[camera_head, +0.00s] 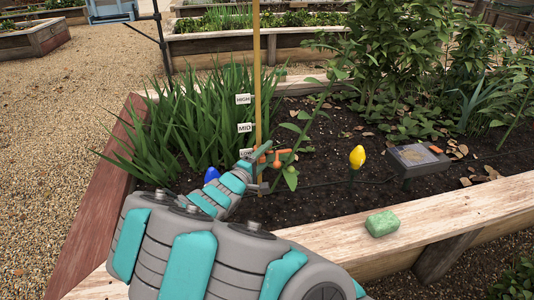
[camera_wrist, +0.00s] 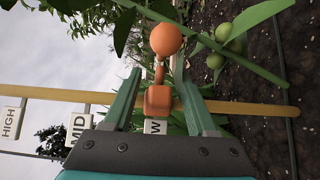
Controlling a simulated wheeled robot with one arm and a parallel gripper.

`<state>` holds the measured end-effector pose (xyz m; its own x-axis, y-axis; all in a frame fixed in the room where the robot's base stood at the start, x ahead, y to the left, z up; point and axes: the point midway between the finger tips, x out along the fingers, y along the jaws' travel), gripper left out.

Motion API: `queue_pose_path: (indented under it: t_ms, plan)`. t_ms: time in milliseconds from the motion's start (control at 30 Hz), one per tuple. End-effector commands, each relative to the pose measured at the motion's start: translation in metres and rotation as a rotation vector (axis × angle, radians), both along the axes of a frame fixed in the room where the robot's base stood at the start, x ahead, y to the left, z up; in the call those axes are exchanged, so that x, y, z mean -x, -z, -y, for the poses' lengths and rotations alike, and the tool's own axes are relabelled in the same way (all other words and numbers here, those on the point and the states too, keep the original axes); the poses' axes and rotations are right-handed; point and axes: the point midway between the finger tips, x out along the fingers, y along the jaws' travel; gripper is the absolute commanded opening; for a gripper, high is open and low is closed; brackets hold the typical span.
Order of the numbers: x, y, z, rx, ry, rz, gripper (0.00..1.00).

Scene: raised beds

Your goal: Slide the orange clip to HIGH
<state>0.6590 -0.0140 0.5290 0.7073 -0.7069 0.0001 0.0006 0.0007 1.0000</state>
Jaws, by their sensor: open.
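The orange clip (camera_wrist: 158,100) sits on the yellow stake (camera_wrist: 240,107) beside the LOW label (camera_wrist: 154,127), which is partly hidden. A stem runs from the clip to a round orange knob (camera_wrist: 165,40). In the head view, the clip (camera_head: 278,160) is low on the upright stake (camera_head: 257,70), partly behind my gripper. The MID label (camera_head: 245,127) and HIGH label (camera_head: 243,99) are above it. My gripper (camera_wrist: 157,72) is open, with one finger on each side of the clip and its stem. I cannot tell whether either finger touches it.
A leafy plant with green fruits (camera_wrist: 216,61) reaches close to the right finger; one stem crosses near it. Tall green leaves (camera_head: 205,115) stand left of the stake. A yellow bulb light (camera_head: 357,157), a grey box (camera_head: 418,160) and a green block (camera_head: 382,223) are to the right.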

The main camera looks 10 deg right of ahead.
Motion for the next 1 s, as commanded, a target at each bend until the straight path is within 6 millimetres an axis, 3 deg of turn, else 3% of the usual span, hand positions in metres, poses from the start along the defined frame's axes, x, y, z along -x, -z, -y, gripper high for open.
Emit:
queue_pose_path:
  t_ms: [367, 900, 1000]
  plan:
    - [-0.0042, -0.0002, 0.0040, 0.000, -0.001, 0.000, 0.57]
    - [-0.0040, -0.0001, 0.0041, -0.001, 0.000, 0.001, 0.00]
    - [-0.0040, 0.0000, 0.0041, -0.001, 0.000, 0.000, 0.00]
